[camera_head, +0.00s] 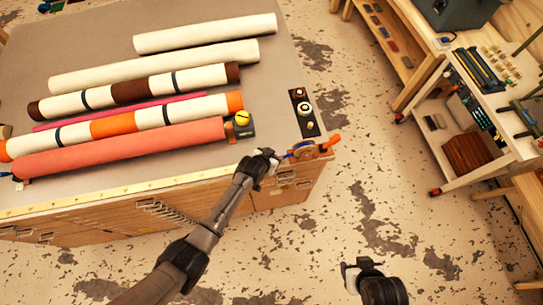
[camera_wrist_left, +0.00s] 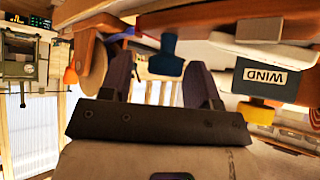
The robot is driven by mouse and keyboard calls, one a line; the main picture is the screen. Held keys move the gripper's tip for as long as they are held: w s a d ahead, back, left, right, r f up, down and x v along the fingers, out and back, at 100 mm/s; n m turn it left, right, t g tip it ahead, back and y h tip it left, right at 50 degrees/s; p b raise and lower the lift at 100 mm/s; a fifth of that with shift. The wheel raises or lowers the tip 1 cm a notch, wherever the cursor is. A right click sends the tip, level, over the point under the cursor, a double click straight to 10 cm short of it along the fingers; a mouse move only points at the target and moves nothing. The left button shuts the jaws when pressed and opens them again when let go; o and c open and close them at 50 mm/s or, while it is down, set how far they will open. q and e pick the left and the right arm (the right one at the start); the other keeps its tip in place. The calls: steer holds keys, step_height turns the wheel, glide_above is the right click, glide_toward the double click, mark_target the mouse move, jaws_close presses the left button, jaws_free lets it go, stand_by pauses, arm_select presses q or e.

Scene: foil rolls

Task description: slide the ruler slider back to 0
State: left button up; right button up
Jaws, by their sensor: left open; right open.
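A pale yellow ruler strip (camera_head: 110,193) runs along the front edge of the table. My left gripper (camera_head: 268,158) is at the table's front right corner, near the strip's right end. In the left wrist view its two dark fingers (camera_wrist_left: 160,78) are apart. A small blue piece (camera_wrist_left: 168,56) shows between and beyond the fingertips; I cannot tell whether it is the slider or whether they touch it. A bit of blue (camera_head: 284,157) also shows beside the gripper in the head view. My right gripper (camera_head: 350,267) is open over the floor, away from the table.
Several rolls, including a salmon one (camera_head: 120,149), lie on the table (camera_head: 80,30). A dark box with a yellow knob (camera_head: 243,122), labelled WIND in the wrist view (camera_wrist_left: 264,78), stands near the corner. A wooden disc (camera_head: 303,151) with an orange handle (camera_head: 330,142) sits beside the gripper.

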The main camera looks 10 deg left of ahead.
arm_select(q)
steer(key=v, duration=1.4)
steer(key=shift+p, duration=0.4)
steer(key=shift+f, duration=0.1)
